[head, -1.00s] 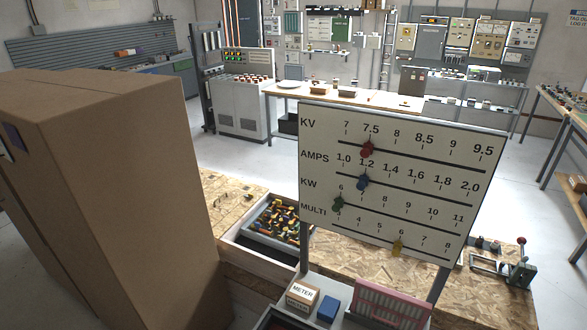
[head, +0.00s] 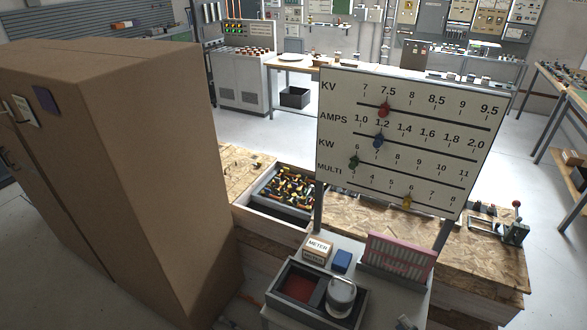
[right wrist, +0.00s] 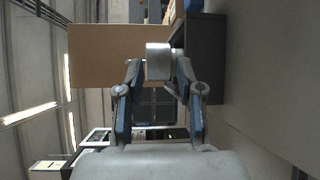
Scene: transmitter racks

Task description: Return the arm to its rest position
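In the right wrist view the gripper (right wrist: 158,62) has blue and grey fingers that slope inward. My left gripper is not in view. The rest of my right arm is hidden below the head view.
A tall brown cabinet (head: 150,180) stands close on the left. A slider board (head: 405,140) rises on posts ahead. Below it are a dark tray (head: 290,312) holding a round pale jar (head: 341,294), a METER box (head: 317,249), a blue block (head: 342,261) and a pink rack (head: 400,256).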

